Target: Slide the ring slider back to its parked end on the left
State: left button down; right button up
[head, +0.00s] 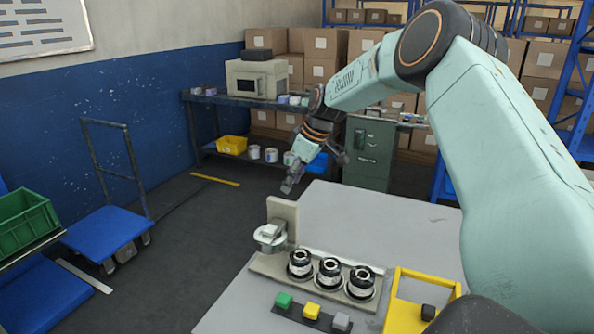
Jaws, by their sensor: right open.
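The wrapper fixture (262,265) stands on the grey table, with a beige upright plate (284,214) at its left end. A round silver part (269,237) with a light block on top sits in front of that plate. I cannot tell for sure whether it is the ring slider. Three black-and-white round pieces (329,271) stand in a row to its right, before a pale rail (342,258). My right gripper (313,170) is open and empty, above and behind the upright plate, apart from the fixture. My left gripper is not in view.
Green, yellow (311,311) and grey blocks lie on a dark strip in front. A yellow frame (409,316) with a black block stands at the right. The table's back part (375,215) is clear. My right arm covers the right side.

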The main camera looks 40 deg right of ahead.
jog(key=v, duration=0.3)
dwell(0.4)
jog(key=shift+r, duration=0.15)
